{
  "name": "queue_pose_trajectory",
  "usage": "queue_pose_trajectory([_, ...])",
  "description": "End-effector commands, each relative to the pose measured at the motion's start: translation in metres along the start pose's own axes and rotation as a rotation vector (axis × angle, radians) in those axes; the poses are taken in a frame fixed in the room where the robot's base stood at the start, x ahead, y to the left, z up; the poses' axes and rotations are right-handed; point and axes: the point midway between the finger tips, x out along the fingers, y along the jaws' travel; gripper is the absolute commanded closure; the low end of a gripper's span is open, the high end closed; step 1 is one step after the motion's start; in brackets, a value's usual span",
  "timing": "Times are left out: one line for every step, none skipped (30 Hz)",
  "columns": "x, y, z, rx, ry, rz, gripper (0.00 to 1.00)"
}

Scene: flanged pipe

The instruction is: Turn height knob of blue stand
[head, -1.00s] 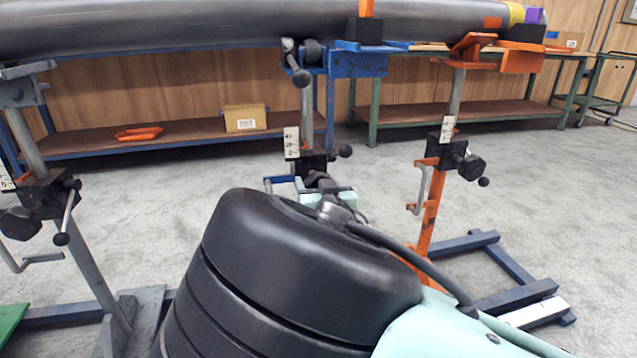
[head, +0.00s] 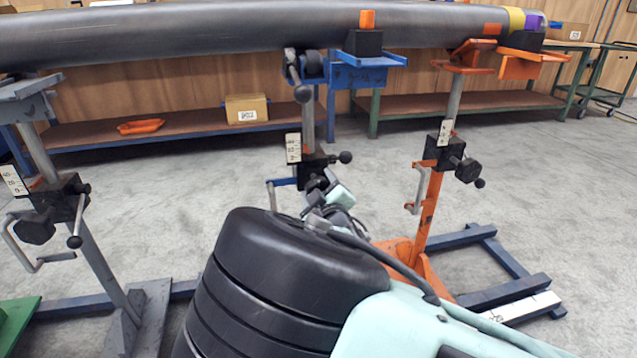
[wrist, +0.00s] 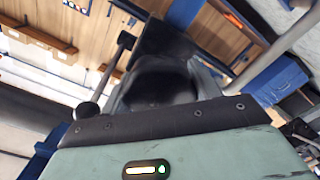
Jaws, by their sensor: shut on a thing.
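The blue stand holds the pipe (head: 200,38) at mid-picture, with a blue top bracket (head: 357,75), a grey post and a black height collar (head: 311,165) beside a white scale (head: 293,147). My gripper (head: 320,187) is at the front of this collar, partly hidden behind my dark arm in the head view. It is shut on the black height knob (wrist: 160,88), which fills the space between the jaws in the wrist view. The knob is mostly covered in the head view. A ball-ended lever (wrist: 107,72) passes close to the left of the jaws.
An orange stand (head: 430,200) with its own knob (head: 468,169) stands to the right. A grey stand (head: 85,250) with a crank stands at left. The blue stand's crank (head: 272,196) hangs left of my gripper. Benches (head: 200,128) line the wall. Grey floor lies open between.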

Motion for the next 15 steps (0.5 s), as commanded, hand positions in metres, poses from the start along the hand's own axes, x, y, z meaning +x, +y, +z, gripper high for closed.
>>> queue_pose_trajectory([-0.0007, 0.0002, -0.0009, -0.044, -0.001, -0.002, 0.61])
queue_pose_trajectory([-0.0007, 0.0, -0.0007, -0.073, -0.001, -0.003, 0.61])
queue_pose_trajectory([-0.0007, -0.0001, -0.0006, -0.111, -0.001, -0.003, 0.61])
queue_pose_trajectory([-0.0007, -0.0002, -0.0005, -0.14, -0.001, -0.003, 0.61])
queue_pose_trajectory([-0.0007, -0.0002, -0.0005, -0.169, -0.001, -0.003, 0.61])
queue_pose_trajectory([-0.0007, -0.0001, -0.0004, -0.207, -0.001, -0.003, 0.61])
queue_pose_trajectory([-0.0007, -0.0001, -0.0003, -0.236, -0.001, -0.003, 0.61])
queue_pose_trajectory([-0.0007, -0.0002, -0.0002, -0.265, -0.001, -0.003, 0.61])
queue_pose_trajectory([-0.0007, -0.0003, 0.0002, -0.304, -0.002, -0.003, 0.61])
queue_pose_trajectory([-0.0007, -0.0003, 0.0003, -0.332, -0.002, -0.003, 0.61])
queue_pose_trajectory([-0.0007, -0.0003, 0.0004, -0.36, -0.002, -0.003, 0.61])
queue_pose_trajectory([-0.0008, -0.0004, 0.0004, -0.397, -0.002, -0.003, 0.61])
queue_pose_trajectory([-0.0008, -0.0006, 0.0005, -0.426, -0.002, -0.003, 0.61])
queue_pose_trajectory([-0.0009, -0.0008, 0.0007, -0.455, -0.002, -0.003, 0.61])
queue_pose_trajectory([-0.001, -0.001, 0.0009, -0.493, -0.002, -0.003, 0.61])
